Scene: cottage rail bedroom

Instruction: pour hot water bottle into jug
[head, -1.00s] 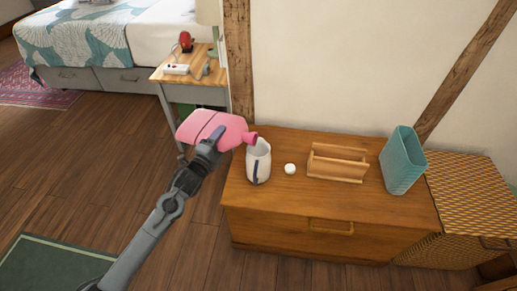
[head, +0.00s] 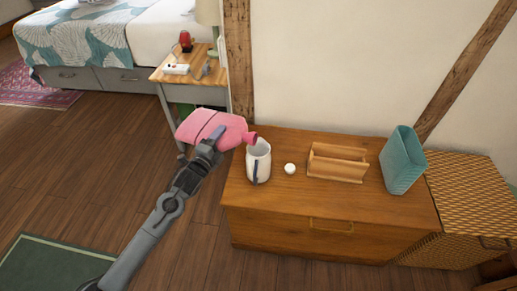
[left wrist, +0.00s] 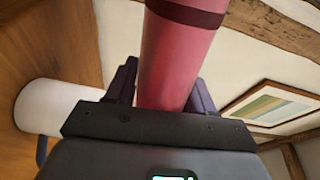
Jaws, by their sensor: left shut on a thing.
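The pink hot water bottle (head: 208,125) is held on its side above the left end of the wooden chest. Its neck (head: 251,138) points right, just above the mouth of the jug. My left gripper (head: 212,143) is shut on the bottle; the left wrist view shows the pink bottle (left wrist: 175,60) between its fingers. The white jug (head: 259,163) with a dark blue handle stands upright on the chest; it also shows in the left wrist view (left wrist: 55,105). No water stream can be made out, and the jug's inside is hidden. My right gripper is not in view.
On the wooden chest (head: 320,213) are a small white round thing (head: 290,169), a wooden rack (head: 338,163) and a teal bin (head: 401,160). A bedside table (head: 183,76) stands behind left. A woven basket (head: 470,200) is at right.

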